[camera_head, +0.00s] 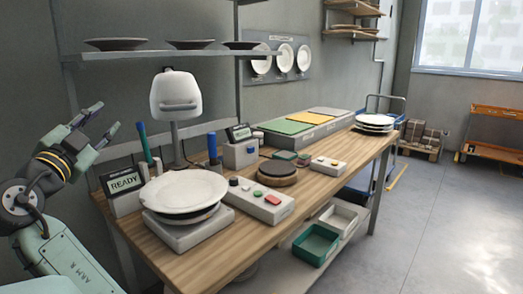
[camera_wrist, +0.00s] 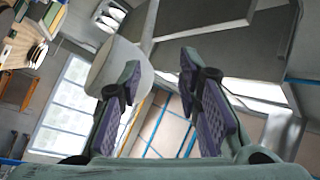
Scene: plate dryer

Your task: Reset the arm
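My gripper (camera_head: 98,122) is raised at the left in the head view, to the left of the wooden workbench (camera_head: 242,247) and clear of it. Its two fingers are spread apart with nothing between them. In the wrist view the open fingers (camera_wrist: 167,100) point towards the room, with a pale rounded object behind the left finger. A white plate (camera_head: 184,190) lies on the grey base unit (camera_head: 185,234) at the near end of the bench. A white dryer head (camera_head: 175,95) stands on a post behind it.
A READY display (camera_head: 122,184), a button box (camera_head: 258,202) and a round dark pad (camera_head: 277,173) stand on the bench. Stacked plates (camera_head: 374,121) sit at its far end. A shelf (camera_head: 170,53) with dark plates hangs above.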

